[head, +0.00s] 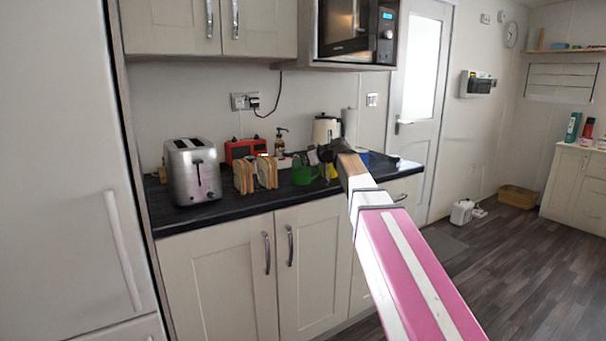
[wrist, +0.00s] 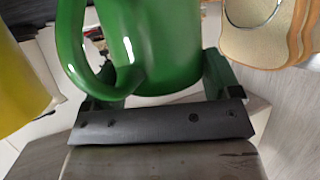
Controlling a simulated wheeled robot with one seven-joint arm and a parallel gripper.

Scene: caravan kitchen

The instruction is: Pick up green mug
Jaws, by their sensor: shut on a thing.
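The green mug (head: 303,174) is over the dark counter, at the end of my arm in the head view. In the wrist view the green mug (wrist: 135,45) fills the upper middle, with its handle towards the left. My gripper (head: 318,158) is shut on the mug, its fingers at either side of the mug's body. Whether the mug's base touches the counter is hard to tell. Part of the mug is cut off by the top edge of the wrist view.
A yellow mug (wrist: 18,85) stands close to the left in the wrist view. Toast racks with bread (head: 255,174) and a silver toaster (head: 192,171) are to the left on the counter (head: 226,206). A cream kettle (head: 326,129) and a soap bottle (head: 281,143) stand behind.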

